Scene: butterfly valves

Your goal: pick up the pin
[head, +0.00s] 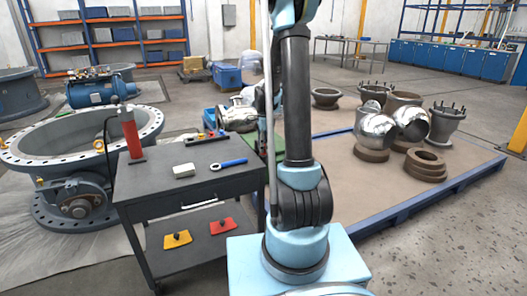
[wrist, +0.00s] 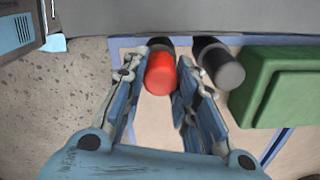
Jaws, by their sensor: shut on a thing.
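In the wrist view, a short red cylinder with a dark far end, which I take to be the pin (wrist: 160,75), sits between the fingers of my gripper (wrist: 159,70). The gripper is shut on it, with one blue-padded finger on each side. The pin's far end is partly hidden under a grey edge. I cannot make out the pin there.
A dark grey cylinder (wrist: 220,65) lies close to the right of the pin, and a green block (wrist: 285,88) is further right. In the head view, a dark tool cart (head: 190,195) stands left of my arm. A low pallet platform (head: 400,190) with valve parts is at right.

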